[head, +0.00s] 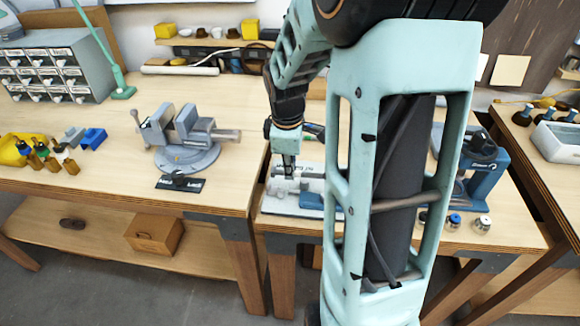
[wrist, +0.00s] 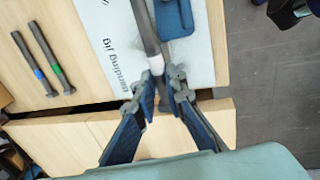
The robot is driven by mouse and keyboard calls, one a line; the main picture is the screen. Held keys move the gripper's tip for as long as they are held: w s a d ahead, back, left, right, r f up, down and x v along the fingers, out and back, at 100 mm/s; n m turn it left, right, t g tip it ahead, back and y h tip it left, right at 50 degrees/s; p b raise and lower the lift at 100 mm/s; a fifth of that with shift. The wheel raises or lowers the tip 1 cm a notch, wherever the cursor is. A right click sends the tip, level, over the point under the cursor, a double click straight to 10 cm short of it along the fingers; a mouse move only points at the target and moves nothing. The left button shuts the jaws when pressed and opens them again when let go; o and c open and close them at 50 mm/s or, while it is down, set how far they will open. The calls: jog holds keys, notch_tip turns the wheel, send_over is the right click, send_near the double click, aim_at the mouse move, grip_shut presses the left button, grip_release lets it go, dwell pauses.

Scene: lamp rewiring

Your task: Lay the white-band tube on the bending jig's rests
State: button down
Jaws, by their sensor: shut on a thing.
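My gripper (wrist: 158,82) is shut on the dark grey white-band tube (wrist: 147,28). Its white band shows just beyond the fingertips in the wrist view, and the tube runs up out of that picture. The bending jig (wrist: 98,28) is a pale plate with printed lettering and a blue block (wrist: 174,18). The tube is over the plate, close beside the block. I cannot tell whether it touches the rests. In the head view my gripper (head: 288,170) is low over the jig (head: 283,203), and my arm hides part of the jig.
Two dark tubes, one blue-banded (wrist: 37,70) and one green-banded (wrist: 54,68), lie left of the jig in the wrist view. A grey vise (head: 187,138) stands on the left bench. A blue machine (head: 487,170) and small jars (head: 482,224) are right of my arm.

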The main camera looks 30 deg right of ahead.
jog(key=shift+f+b, duration=1.75)
jog(key=shift+f, duration=0.9)
jog(key=shift+f, duration=0.3)
jog(key=c, duration=1.9)
grip_release()
notch_tip(320, 180, up, 12)
jog(key=s+a, duration=0.1)
jog(key=s, duration=0.1)
jog(key=shift+a, duration=0.15)
notch_tip(320, 180, up, 9)
jog(key=p, duration=0.7)
send_over(290, 190)
jog(key=s+a, duration=0.2)
jog(key=s, duration=0.2)
jog(key=shift+w+a+f, duration=0.15)
jog(key=shift+w, duration=0.1)
